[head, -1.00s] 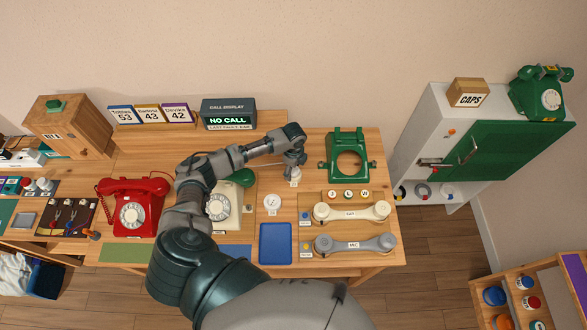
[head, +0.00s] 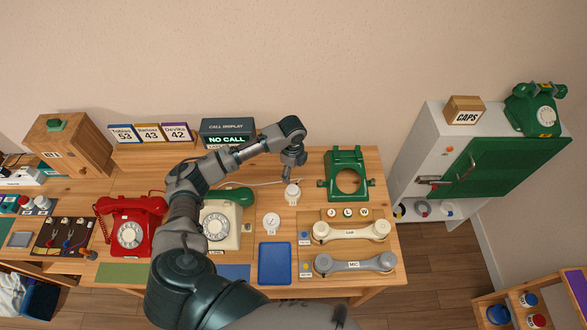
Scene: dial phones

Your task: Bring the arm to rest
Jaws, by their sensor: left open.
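My left arm comes in from the bottom of the head view and bends right over the desk (head: 130,268). Its left gripper (head: 287,177) points down above the back middle of the desk, just above and left of a small white knobbed piece (head: 292,195). The gripper is small in the picture; it looks empty and apart from that piece. My arm partly covers a cream dial phone (head: 222,222) with a green handset part. My right gripper does not show.
A red dial phone (head: 130,230) stands left of my arm. A green phone shell (head: 347,175), cream handset (head: 351,231), grey handset (head: 355,263) and blue tray (head: 275,264) lie to the right. The call display (head: 228,132) reads NO CALL. A green-doored cabinet (head: 480,160) stands at right.

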